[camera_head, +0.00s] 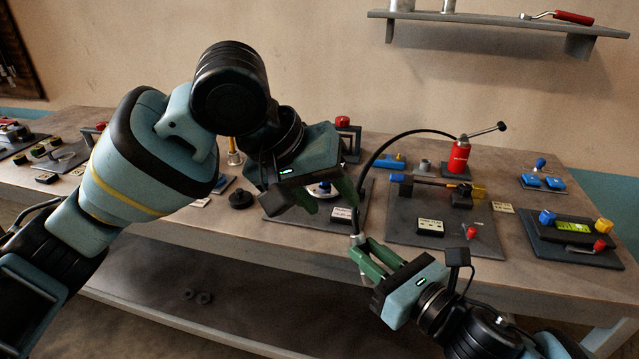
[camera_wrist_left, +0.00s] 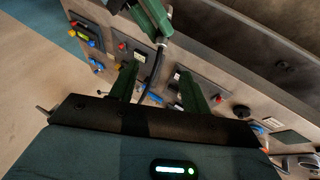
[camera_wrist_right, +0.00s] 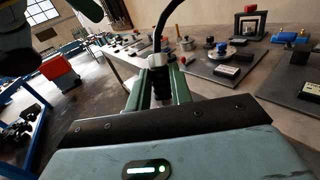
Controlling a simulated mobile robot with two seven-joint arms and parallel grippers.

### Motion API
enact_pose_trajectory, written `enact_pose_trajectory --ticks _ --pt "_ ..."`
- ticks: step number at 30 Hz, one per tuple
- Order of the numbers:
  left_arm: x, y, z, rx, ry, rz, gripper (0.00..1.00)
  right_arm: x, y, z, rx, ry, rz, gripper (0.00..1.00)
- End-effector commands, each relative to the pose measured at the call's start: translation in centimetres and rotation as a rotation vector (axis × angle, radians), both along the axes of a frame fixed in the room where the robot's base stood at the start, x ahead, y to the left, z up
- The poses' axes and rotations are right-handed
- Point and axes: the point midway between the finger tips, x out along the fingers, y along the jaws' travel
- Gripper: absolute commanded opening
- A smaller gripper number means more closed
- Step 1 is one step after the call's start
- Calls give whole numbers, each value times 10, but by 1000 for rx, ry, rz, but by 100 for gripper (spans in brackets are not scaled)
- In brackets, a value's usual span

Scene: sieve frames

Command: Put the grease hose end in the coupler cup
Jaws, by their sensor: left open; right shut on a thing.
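The red grease canister (camera_head: 459,157) stands at the back of the bench with a lever on top. Its black grease hose (camera_head: 385,146) arcs left and down to the hose end (camera_head: 357,238). My right gripper (camera_head: 363,250) is shut on the hose end, in front of the bench edge. In the right wrist view the hose end (camera_wrist_right: 159,82) sits upright between the fingers. A small grey cup (camera_head: 425,165), possibly the coupler cup, stands left of the canister. My left gripper (camera_head: 330,199) is open and empty above the bench, up and left of the right gripper.
A dark plate (camera_head: 400,230) carries a labelled box and small red lever. Another plate with a green display (camera_head: 572,228) lies at the right. A black knob (camera_head: 241,198) lies left of my left gripper. A shelf (camera_head: 500,24) hangs above; the floor in front is open.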

Motion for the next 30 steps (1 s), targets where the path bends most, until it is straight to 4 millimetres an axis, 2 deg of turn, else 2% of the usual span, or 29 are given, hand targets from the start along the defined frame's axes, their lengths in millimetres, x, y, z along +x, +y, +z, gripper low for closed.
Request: enact_pose_trajectory --ticks 1,15,21,30 --pt "1 -4 -7 1 2 -2 47 -9 9 5 15 -9 34 0" --pt "21 -38 -67 1 -1 -2 47 -9 9 5 15 -9 34 0" --pt "24 -43 -77 -1 -3 -2 47 -9 9 5 15 -9 34 0" --pt "24 -44 -79 0 -3 -2 47 -9 9 5 15 -9 34 0"
